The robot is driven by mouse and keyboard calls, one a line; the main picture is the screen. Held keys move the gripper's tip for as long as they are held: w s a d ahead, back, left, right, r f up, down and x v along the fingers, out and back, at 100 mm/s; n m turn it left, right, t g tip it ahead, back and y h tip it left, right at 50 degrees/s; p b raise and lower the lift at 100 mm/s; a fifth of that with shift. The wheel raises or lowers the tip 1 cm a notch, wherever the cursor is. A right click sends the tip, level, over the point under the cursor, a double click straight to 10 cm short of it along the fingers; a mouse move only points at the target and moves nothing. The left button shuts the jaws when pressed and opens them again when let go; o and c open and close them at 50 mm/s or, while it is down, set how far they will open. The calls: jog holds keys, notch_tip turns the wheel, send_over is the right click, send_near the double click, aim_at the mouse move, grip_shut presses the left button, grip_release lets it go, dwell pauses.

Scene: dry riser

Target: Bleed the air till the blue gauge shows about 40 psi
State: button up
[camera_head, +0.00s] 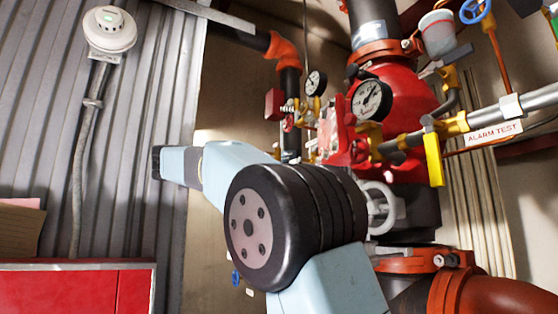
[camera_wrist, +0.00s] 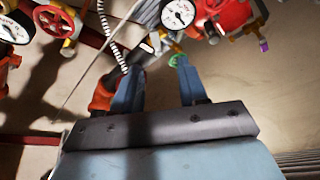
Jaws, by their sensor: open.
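Two white-faced gauges show in the head view: a larger gauge (camera_head: 371,99) on the red valve body and a smaller gauge (camera_head: 316,83) to its left. The wrist view shows one gauge (camera_wrist: 178,13) at the top and another gauge (camera_wrist: 12,30) at the left edge. I cannot tell which is the blue one, and the readings are too small to read. My gripper (camera_wrist: 158,72) is open and empty in the wrist view, its two blue fingers apart. A small green handle (camera_wrist: 178,61) shows at the right fingertip; contact is unclear. In the head view my arm hides the gripper.
A red handwheel (camera_wrist: 57,25) and a coiled cord (camera_wrist: 104,30) lie left of the fingers; a purple-tipped valve (camera_wrist: 263,45) is right. In the head view, a yellow lever (camera_head: 434,160) hangs by the ALARM TEST sign (camera_head: 493,134). A red cabinet (camera_head: 75,290) stands lower left.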

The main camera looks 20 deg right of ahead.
jog(key=x, duration=1.3)
jog(key=shift+d+r, duration=0.4)
jog(key=shift+r, duration=0.05)
jog(key=shift+c, duration=0.3)
grip_shut()
